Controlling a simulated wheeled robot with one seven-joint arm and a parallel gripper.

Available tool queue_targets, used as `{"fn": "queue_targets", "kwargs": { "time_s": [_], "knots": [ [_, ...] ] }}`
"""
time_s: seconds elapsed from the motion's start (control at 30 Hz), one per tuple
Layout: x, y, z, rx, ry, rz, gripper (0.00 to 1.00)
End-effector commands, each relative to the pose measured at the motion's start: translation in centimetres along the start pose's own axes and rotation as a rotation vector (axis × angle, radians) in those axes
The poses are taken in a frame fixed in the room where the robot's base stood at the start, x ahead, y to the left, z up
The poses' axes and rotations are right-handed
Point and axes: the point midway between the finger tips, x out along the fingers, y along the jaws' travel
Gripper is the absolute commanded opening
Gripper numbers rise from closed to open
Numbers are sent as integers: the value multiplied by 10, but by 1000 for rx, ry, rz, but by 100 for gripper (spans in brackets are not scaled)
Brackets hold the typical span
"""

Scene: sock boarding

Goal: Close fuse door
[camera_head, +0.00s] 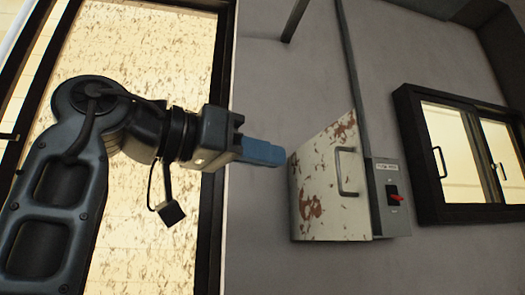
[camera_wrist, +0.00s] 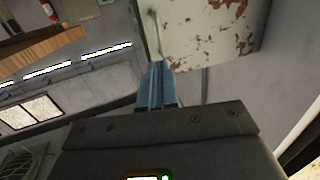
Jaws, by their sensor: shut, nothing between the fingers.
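The fuse door (camera_head: 325,195) is a pale panel with rust patches and a bar handle (camera_head: 348,172) near its right side. It is in the middle right of the head view, beside a grey switch panel. How far it stands open is hard to tell. My gripper (camera_head: 283,155) is shut and empty, its blue fingers pointing right with the tips at the door's left edge. In the wrist view the fingertips (camera_wrist: 158,66) overlap the lower left part of the pale, rusty door panel (camera_wrist: 205,35). I cannot tell whether they touch it.
The grey switch panel (camera_head: 397,222) carries a red switch (camera_head: 394,194). A dark-framed window (camera_head: 408,118) is at the right, and a large framed pane (camera_head: 150,50) lies behind my arm. A conduit (camera_head: 352,65) runs up the wall. The wall below the door looks clear.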

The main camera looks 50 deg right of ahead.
Motion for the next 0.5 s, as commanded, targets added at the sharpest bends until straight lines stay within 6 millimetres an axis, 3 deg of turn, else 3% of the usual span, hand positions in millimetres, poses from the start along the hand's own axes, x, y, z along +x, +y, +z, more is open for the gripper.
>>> {"fn": "queue_targets", "kwargs": {
  "time_s": [0.3, 0.5],
  "knots": [
    [64, 0, -2, 1, 0, 2, 0],
    [92, 0, -2, 0, 1, 0, 0]
  ]
}}
